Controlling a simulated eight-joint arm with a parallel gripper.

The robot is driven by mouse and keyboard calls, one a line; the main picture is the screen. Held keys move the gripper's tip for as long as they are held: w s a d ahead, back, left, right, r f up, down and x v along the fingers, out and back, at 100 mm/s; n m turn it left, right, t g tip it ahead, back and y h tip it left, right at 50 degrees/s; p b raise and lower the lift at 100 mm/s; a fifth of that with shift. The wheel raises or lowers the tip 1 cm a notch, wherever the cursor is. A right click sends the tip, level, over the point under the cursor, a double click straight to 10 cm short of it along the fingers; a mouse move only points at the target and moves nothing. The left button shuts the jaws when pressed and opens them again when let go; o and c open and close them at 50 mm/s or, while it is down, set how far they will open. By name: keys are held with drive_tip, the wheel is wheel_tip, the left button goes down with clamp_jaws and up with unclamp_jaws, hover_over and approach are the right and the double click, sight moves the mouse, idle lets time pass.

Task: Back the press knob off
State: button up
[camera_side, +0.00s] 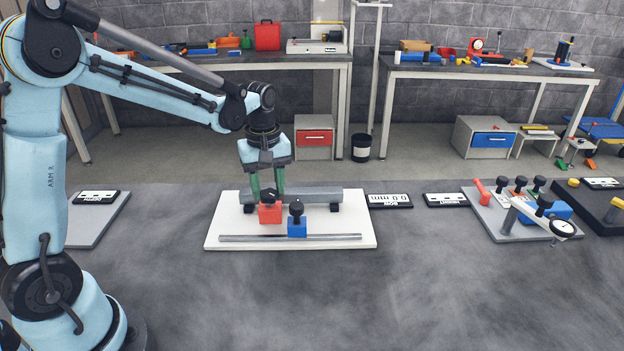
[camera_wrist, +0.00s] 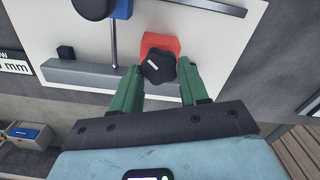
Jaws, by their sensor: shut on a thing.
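A red block (camera_side: 270,214) with a black lobed knob (camera_wrist: 158,66) on top stands on the white board (camera_side: 222,240), in front of the grey bar (camera_side: 320,194). My gripper (camera_wrist: 162,74) has its green fingers on either side of this knob and is shut on it. In the side view the fingers (camera_side: 267,186) come down from above and partly hide the knob. A blue block (camera_side: 297,229) with its own black knob (camera_side: 296,208) stands to the right. A thin metal rod or strip (camera_side: 335,237) runs along the front of the board.
A display reading 0.0 mm (camera_side: 390,201) lies right of the board, with another label plate (camera_side: 446,200) beyond it. A grey plate with several coloured knobs and a dial gauge (camera_side: 563,228) is farther right. The front of the table is clear.

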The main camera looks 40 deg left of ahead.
drive_tip(key=shift+m, duration=0.3)
drive_tip(key=m, duration=0.6)
drive_tip(key=shift+w+d, duration=0.1)
drive_tip(key=m, duration=0.7)
drive_tip(key=shift+d+m, duration=0.1)
drive_tip(key=shift+m, duration=0.2)
drive_tip(key=m, duration=0.7)
drive_tip(key=shift+d, duration=0.15)
drive_tip(key=m, duration=0.6)
drive_tip(key=shift+m, duration=0.3)
drive_tip(key=o, duration=1.1)
